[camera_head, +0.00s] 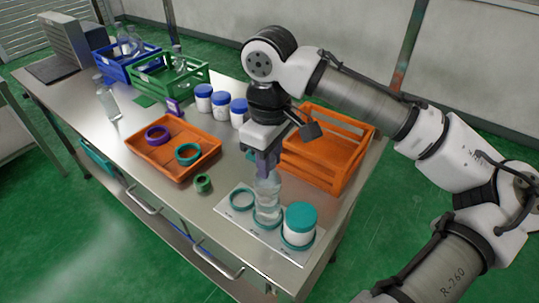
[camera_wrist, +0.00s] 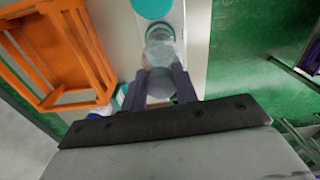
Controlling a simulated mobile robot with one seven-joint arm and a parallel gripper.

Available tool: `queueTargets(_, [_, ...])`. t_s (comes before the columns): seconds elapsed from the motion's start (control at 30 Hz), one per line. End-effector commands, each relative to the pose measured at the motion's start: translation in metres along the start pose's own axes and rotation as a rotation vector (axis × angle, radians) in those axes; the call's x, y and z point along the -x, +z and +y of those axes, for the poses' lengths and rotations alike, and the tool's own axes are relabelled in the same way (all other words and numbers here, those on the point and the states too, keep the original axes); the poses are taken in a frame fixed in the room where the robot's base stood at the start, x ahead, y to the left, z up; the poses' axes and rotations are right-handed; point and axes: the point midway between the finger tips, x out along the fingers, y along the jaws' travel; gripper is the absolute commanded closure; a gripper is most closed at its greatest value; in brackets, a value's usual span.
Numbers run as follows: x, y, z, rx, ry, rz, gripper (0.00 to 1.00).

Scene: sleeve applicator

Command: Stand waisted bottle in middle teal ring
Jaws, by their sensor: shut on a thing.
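The clear waisted bottle (camera_head: 268,196) is upright in my gripper (camera_head: 266,168), which is shut on its upper part. In the wrist view my gripper's fingers (camera_wrist: 162,85) are on both sides of the bottle (camera_wrist: 160,48). The bottle's base is at the middle teal ring (camera_head: 266,217) of the white plate (camera_head: 243,229); whether it rests on the plate I cannot tell. The left teal ring (camera_head: 241,199) is empty. A white jar with a teal lid (camera_head: 300,222) stands in the right teal ring (camera_head: 297,242).
An orange slatted crate (camera_head: 328,150) stands right behind the gripper. An orange tray (camera_head: 172,148) holds a purple ring (camera_head: 157,135) and a teal ring (camera_head: 187,153). A green ring (camera_head: 203,183) lies beside it. Blue-lidded jars (camera_head: 221,104) stand behind. The front table edge is near the plate.

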Motion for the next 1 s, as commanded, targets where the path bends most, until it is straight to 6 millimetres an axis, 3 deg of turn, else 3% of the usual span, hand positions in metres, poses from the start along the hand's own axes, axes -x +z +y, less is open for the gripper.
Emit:
queueTargets(0.33, [-0.014,0.000,0.000,-0.001,0.001,0.000,1.00])
queueTargets(0.7, [-0.015,0.000,0.000,-0.001,0.001,0.000,1.00])
queueTargets(0.73, [-0.015,0.000,0.000,-0.001,0.001,0.001,0.70])
queueTargets(0.9, [-0.016,0.000,0.000,-0.001,0.001,0.000,0.47])
queueTargets(1.0, [-0.016,0.000,0.000,-0.001,0.001,0.000,0.45])
